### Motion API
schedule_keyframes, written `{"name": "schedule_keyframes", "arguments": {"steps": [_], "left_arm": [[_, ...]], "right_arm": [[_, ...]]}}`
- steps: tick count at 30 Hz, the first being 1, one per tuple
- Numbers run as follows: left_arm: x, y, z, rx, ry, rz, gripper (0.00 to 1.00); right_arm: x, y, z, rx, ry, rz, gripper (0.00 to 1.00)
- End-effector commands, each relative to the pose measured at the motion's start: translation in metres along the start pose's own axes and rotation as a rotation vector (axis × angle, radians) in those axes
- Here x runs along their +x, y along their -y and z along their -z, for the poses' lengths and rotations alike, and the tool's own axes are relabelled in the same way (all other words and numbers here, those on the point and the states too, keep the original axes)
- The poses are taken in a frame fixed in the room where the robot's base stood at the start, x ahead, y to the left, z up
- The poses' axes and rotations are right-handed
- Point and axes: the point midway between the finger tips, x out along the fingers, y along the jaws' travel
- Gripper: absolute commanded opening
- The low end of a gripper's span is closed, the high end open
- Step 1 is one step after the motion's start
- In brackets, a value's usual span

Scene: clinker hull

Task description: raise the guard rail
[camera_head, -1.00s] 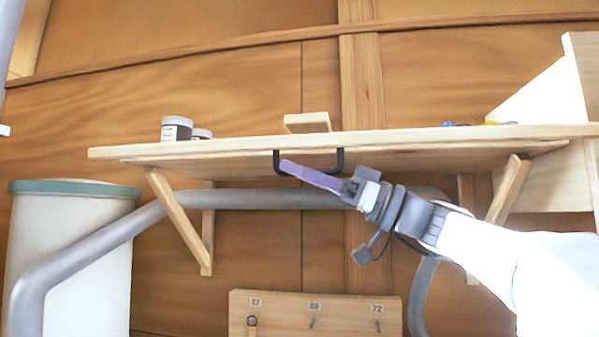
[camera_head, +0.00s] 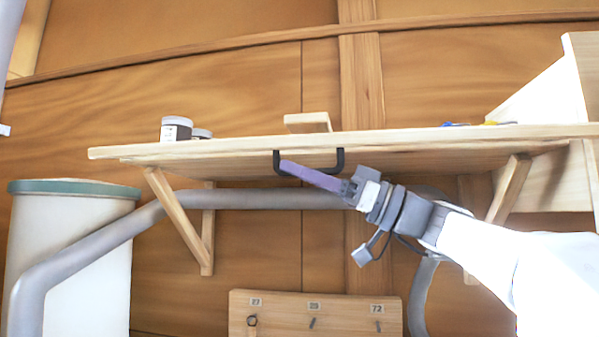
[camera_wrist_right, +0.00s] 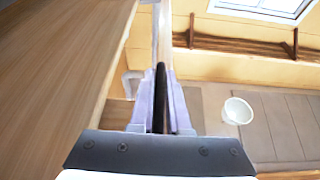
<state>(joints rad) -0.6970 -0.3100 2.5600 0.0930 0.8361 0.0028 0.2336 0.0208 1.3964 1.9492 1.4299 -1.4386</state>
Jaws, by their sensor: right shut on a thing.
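A black U-shaped handle (camera_head: 340,163) hangs at the underside of a pale wooden shelf (camera_head: 230,148). A thin pale strip shows just under the shelf's front edge; I cannot tell if it is the guard rail. My right gripper (camera_head: 296,173) comes in from the right, its purple fingers shut on the handle's lower bar. In the right wrist view the dark bar (camera_wrist_right: 160,90) lies between both fingers (camera_wrist_right: 160,105). A grey bent tube (camera_head: 260,199) runs below the shelf, partly behind my gripper. My left gripper is not in view.
Jars (camera_head: 176,130) and a small wooden block (camera_head: 307,123) stand on the shelf. Diagonal wooden brackets (camera_head: 180,220) hold it up. A white drum (camera_head: 75,255) stands at left, a numbered hook board (camera_head: 315,312) below. The wrist view shows a white bucket (camera_wrist_right: 237,110).

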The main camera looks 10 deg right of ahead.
Motion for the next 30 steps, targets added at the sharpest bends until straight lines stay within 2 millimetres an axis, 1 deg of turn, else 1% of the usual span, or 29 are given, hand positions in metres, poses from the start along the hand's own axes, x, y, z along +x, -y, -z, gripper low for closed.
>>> {"name": "schedule_keyframes", "arguments": {"steps": [4, 7, 12, 15, 21, 30], "left_arm": [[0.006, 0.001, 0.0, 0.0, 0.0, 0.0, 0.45], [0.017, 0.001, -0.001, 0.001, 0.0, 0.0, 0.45], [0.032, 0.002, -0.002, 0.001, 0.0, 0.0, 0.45], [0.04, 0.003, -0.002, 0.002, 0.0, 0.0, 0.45], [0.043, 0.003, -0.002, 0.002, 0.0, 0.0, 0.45], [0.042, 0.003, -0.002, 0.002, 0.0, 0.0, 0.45]], "right_arm": [[0.0, 0.003, 0.001, 0.024, 0.001, -0.009, 0.0], [0.001, 0.007, 0.004, 0.084, 0.0, -0.035, 0.0], [0.006, 0.015, 0.016, 0.216, -0.002, -0.091, 0.0], [0.01, 0.018, 0.025, 0.223, -0.003, -0.093, 0.0], [0.015, 0.022, 0.036, 0.226, -0.003, -0.093, 0.0], [0.015, 0.022, 0.038, 0.226, -0.004, -0.093, 0.0]]}}
